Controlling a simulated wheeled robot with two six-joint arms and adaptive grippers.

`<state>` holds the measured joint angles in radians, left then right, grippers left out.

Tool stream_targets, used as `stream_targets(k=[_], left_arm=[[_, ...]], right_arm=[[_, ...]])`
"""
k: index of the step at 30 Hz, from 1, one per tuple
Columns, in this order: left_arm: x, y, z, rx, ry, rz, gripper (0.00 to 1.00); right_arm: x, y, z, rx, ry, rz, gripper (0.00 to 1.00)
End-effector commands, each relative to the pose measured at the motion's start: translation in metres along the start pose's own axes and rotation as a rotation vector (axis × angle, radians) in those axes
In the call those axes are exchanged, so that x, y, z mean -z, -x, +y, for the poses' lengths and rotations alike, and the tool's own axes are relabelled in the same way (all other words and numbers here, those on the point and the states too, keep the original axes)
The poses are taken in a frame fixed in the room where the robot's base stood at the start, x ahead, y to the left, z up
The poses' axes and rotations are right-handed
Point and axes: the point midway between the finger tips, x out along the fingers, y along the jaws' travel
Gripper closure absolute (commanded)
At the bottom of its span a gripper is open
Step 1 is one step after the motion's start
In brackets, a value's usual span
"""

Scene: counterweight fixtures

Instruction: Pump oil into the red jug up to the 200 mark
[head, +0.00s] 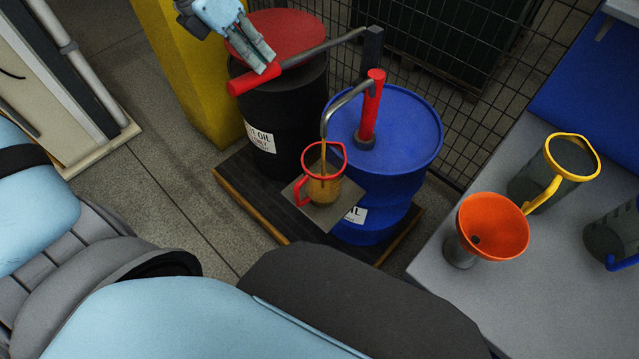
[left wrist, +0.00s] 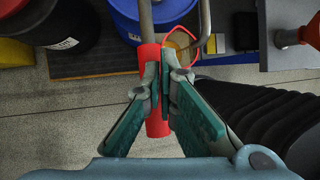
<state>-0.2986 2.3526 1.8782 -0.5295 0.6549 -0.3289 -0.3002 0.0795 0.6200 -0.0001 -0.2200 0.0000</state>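The red jug (head: 305,192), clear with a red rim and handle, stands upright on a small grey plate (head: 330,215) beside the blue oil drum (head: 405,180). Brown oil (head: 322,188) shows in its lower part, and a thin brown stream falls into it from the pump's bent spout (head: 345,98). I cannot read its marks. The red pump post (head: 371,105) stands on the drum; its lever ends in a red grip (head: 252,80). My left gripper (head: 268,62) points down at this grip, fingers close together over it in the left wrist view (left wrist: 162,85). Contact is unclear. My right gripper is out of view.
A black drum (head: 290,105) with a red lid stands behind the jug. Both drums stand on a dark pallet (head: 240,190). A grey table (head: 480,300) at the right holds an orange funnel (head: 493,225), a yellow-rimmed jug (head: 535,180) and a blue-handled jug (head: 610,232). Wire mesh stands behind.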

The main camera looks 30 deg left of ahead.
Motion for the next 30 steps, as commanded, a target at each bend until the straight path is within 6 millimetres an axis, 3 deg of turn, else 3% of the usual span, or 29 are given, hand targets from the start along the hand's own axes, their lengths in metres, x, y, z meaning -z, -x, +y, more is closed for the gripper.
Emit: stream_targets(k=[26, 30], left_arm=[[0.02, -0.041, 0.008, 0.0, 0.0, 0.001, 1.0], [0.017, -0.034, 0.007, 0.0, 0.0, 0.0, 1.0]], right_arm=[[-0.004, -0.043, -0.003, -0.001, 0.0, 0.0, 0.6], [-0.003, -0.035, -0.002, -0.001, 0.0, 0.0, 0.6]])
